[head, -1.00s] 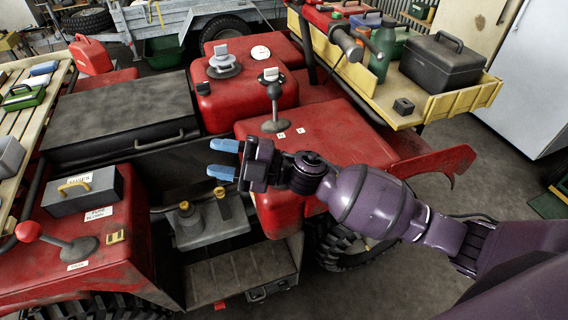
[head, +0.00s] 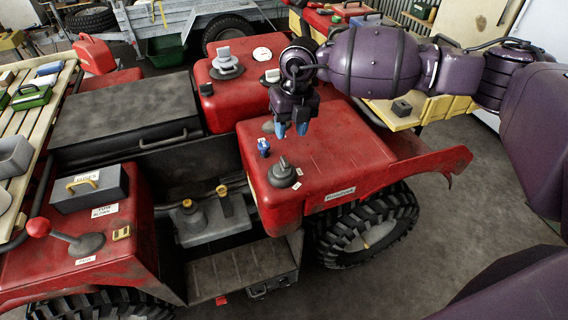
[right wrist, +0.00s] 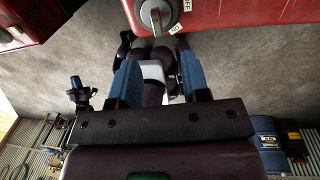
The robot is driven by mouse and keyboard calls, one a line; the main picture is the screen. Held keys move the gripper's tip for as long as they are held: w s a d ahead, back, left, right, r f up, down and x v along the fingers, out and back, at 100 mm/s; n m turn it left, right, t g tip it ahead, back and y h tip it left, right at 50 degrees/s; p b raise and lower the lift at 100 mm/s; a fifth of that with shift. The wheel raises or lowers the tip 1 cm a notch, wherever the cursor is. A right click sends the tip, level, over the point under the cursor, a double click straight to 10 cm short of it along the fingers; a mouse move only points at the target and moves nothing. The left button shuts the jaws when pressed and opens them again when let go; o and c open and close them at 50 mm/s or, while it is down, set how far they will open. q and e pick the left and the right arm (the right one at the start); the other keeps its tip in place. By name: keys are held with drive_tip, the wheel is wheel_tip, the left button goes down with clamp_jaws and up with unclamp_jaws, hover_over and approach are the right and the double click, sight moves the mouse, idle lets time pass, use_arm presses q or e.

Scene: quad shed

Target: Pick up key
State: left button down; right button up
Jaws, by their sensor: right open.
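In the right wrist view my right gripper (right wrist: 156,55) is open, with a grey disc with a metal lever (right wrist: 158,18) at the top edge. My left gripper is not in view.
A grey box (head: 86,190) and a red-knobbed lever (head: 70,240) stand on the left fender. A yellow tray (head: 440,107) lies behind my right arm. The floor at right is clear.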

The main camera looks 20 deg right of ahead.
sight(285, 159)
drive_tip(key=f, duration=0.3)
drive_tip(key=a+f, duration=0.1)
drive_tip(key=f, duration=0.6)
drive_tip(key=shift+s+a+f+b, duration=0.15)
drive_tip(key=shift+a+f+b, duration=0.1)
drive_tip(key=shift+a+b, duration=0.05)
drive_tip(key=shift+r, duration=0.1)
clamp_jaws()
